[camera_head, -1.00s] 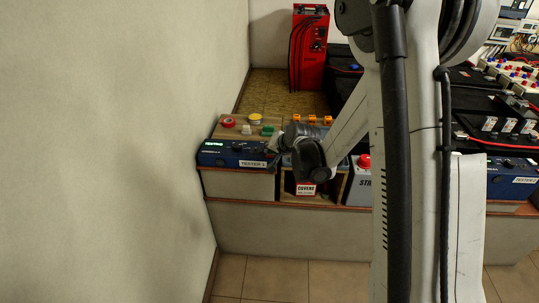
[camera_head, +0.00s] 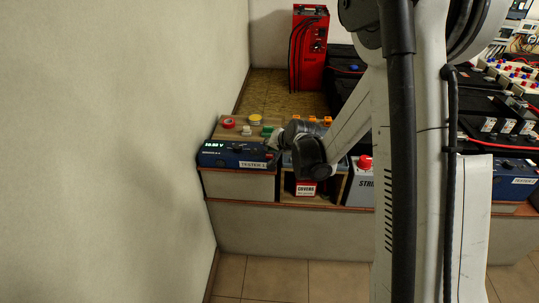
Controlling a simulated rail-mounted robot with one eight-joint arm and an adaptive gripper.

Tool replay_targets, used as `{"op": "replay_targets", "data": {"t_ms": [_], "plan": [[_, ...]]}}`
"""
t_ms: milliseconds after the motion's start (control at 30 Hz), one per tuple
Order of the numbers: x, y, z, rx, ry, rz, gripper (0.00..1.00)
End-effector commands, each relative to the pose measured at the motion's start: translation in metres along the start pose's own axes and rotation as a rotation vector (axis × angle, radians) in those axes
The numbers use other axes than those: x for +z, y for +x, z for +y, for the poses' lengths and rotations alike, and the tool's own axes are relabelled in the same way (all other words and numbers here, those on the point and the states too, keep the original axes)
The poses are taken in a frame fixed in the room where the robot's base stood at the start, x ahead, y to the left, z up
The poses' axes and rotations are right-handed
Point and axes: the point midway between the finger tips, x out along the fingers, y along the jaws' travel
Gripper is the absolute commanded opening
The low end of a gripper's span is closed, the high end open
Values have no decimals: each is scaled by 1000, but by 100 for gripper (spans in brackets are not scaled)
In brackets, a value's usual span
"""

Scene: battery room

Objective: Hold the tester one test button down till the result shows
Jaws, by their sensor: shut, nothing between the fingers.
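Tester one (camera_head: 225,160) is a blue box labelled "TESTER 1" at the left end of the bench. Its small display is lit and shows a reading in volts, the digits too small to be sure of. My gripper (camera_head: 272,146) is shut and empty, pointing down-left at the right end of the tester's top. The test button is hidden by the gripper or too small to make out. I cannot tell whether the fingertips touch it.
A board behind the tester holds a red tape roll (camera_head: 229,123), a yellow roll (camera_head: 255,119) and small coloured parts. A box marked "COVERS" (camera_head: 306,189) is right of it. A red charger (camera_head: 309,48) stands behind. The wall is close on the left.

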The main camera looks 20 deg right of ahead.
Motion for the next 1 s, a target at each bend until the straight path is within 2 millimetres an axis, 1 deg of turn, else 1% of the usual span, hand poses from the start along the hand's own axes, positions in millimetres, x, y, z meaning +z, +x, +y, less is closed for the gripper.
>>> {"op": "replay_targets", "data": {"t_ms": [367, 900, 1000], "plan": [[-1, -2, -1, 0, 0, 0, 0], [-24, -33, -24, 0, 0, 0, 0], [-26, -35, -26, 0, 0, 0, 0]]}}
